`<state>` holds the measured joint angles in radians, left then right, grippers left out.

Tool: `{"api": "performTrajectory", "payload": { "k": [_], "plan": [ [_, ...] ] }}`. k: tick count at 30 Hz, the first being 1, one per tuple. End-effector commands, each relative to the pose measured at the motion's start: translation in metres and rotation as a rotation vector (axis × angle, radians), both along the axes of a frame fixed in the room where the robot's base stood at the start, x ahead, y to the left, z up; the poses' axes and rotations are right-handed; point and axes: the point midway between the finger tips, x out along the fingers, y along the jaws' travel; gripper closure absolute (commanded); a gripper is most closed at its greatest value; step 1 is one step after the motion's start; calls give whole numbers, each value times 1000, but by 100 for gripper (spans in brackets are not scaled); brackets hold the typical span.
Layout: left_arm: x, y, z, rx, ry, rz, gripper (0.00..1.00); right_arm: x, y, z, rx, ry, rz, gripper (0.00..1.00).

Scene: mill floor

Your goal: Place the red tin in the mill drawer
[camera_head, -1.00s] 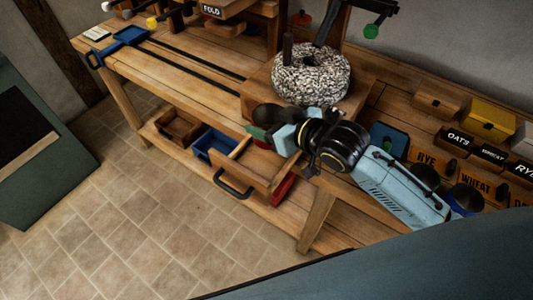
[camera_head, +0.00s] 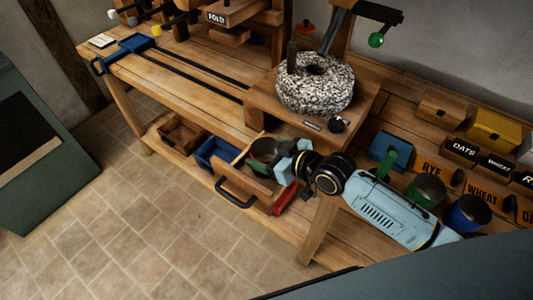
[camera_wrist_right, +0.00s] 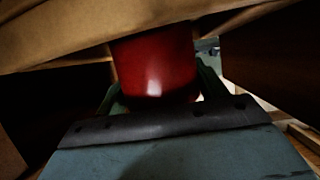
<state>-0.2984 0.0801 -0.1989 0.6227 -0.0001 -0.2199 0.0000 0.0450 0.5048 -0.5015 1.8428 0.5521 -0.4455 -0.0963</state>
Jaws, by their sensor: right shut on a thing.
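The mill drawer (camera_head: 238,180) is pulled out below the bench top, with its dark handle facing the floor. My right gripper (camera_head: 266,154) is over the open drawer, reaching in from the right. It is shut on the red tin (camera_wrist_right: 155,62), which shows between the two fingers in the wrist view. In the head view the tin is mostly hidden by the gripper, and only its dark top shows. A wooden edge crosses the top of the wrist view close to the tin. I cannot tell whether the tin touches the drawer floor. My left gripper is not in view.
The stone mill (camera_head: 315,88) stands on the bench above the drawer. A blue bin (camera_head: 213,153) and a wooden box (camera_head: 181,132) sit on the low shelf to the left. A red object (camera_head: 285,201) lies right of the drawer.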

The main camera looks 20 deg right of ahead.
Motion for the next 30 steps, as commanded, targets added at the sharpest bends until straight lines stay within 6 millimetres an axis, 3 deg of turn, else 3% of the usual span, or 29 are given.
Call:
{"api": "performTrajectory", "payload": {
  "k": [10,11,16,26,30],
  "plan": [
    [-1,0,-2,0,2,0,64,0,0,-4,1,-3,-1,55],
    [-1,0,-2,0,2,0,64,0,0,-5,0,-2,-1,28],
    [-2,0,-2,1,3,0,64,0,0,-4,0,-2,-1,8],
    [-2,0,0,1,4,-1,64,0,0,0,0,-2,0,8],
    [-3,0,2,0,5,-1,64,-14,-10,5,-2,0,-1,8]
  ]
}}
